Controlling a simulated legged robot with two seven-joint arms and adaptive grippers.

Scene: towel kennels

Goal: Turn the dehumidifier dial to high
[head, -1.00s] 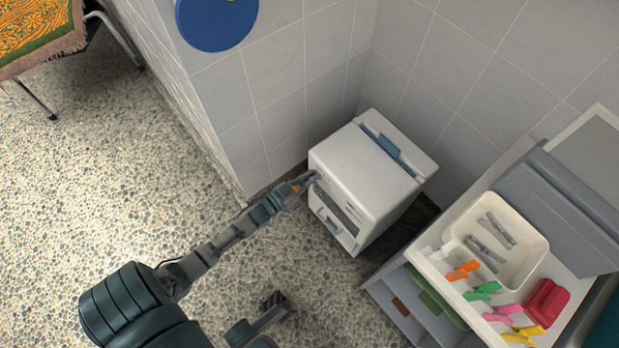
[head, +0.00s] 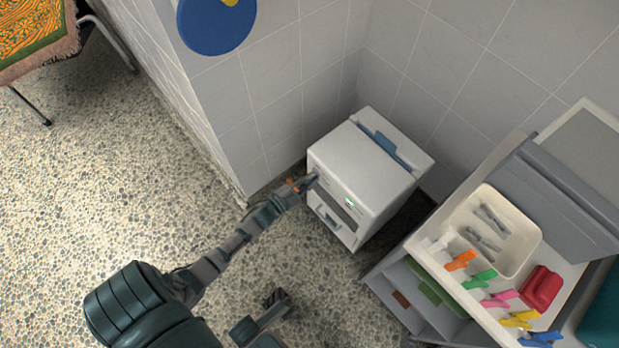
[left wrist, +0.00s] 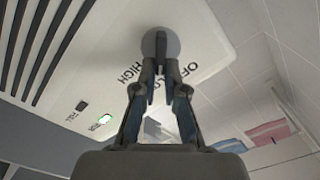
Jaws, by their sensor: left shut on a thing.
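The white dehumidifier (head: 365,175) stands on the floor in the wall corner. My left gripper (head: 309,183) reaches its front at the upper left. In the left wrist view, the round grey dial (left wrist: 174,44) has a dark raised bar, and my left gripper (left wrist: 160,70) is shut on it. The printed word HIGH lies left of the fingers; OFF and LOW lie to the right, partly covered. I cannot tell which word the bar points at. A small lit display (head: 349,202) glows green on the front. My right gripper (head: 277,298) hangs low over the floor, its jaws unclear.
A grey cart (head: 575,205) stands at the right, with a cream tray (head: 527,247), coloured clothes pegs and a red item on top. Tiled walls close in behind the dehumidifier. A blue disc (head: 215,25) is on the wall. The speckled floor at left is open.

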